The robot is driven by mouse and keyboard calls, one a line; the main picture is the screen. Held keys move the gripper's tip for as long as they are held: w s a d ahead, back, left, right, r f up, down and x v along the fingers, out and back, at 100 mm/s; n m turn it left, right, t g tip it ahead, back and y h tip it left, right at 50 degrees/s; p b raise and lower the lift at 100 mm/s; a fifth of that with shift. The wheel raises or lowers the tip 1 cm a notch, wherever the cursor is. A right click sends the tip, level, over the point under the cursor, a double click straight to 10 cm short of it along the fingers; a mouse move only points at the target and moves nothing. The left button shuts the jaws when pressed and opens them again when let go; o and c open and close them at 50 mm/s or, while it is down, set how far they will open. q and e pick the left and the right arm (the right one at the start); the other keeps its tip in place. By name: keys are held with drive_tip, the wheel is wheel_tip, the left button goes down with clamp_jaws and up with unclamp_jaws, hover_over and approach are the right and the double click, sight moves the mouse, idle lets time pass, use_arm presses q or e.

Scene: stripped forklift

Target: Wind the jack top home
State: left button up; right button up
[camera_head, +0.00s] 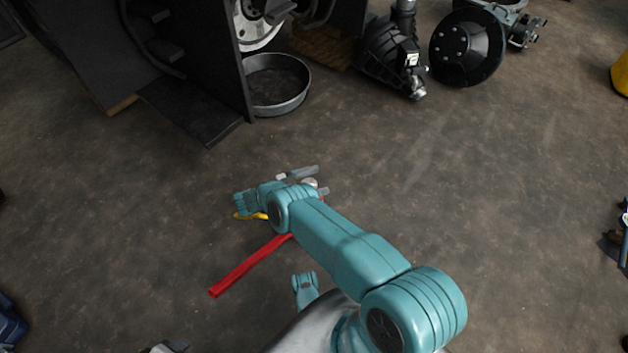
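My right arm comes in from the lower right, and its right gripper (309,182) is low near the middle of the floor. Its grey fingers stand apart, with a small round silver part (310,182) between them, perhaps the jack's top. I cannot tell whether the fingers touch it. A long red bar (248,267), which looks like the jack's handle, slants down to the left from under my arm. A small yellow piece (251,216) shows beside my wrist. My arm hides most of what lies there. My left gripper does not show.
The dark stripped forklift body (205,60) stands at the upper left, with a round grey pan (277,87) beside it. Black axle parts (390,58) and a black hub disc (466,48) lie at the top. The floor right of my gripper is clear.

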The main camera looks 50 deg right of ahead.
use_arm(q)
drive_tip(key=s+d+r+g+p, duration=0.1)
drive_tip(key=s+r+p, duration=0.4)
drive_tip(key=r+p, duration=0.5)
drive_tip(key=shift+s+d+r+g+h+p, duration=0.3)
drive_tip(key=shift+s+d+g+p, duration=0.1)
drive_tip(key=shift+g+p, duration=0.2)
use_arm(e)
wheel_tip(320, 180, up, 20)
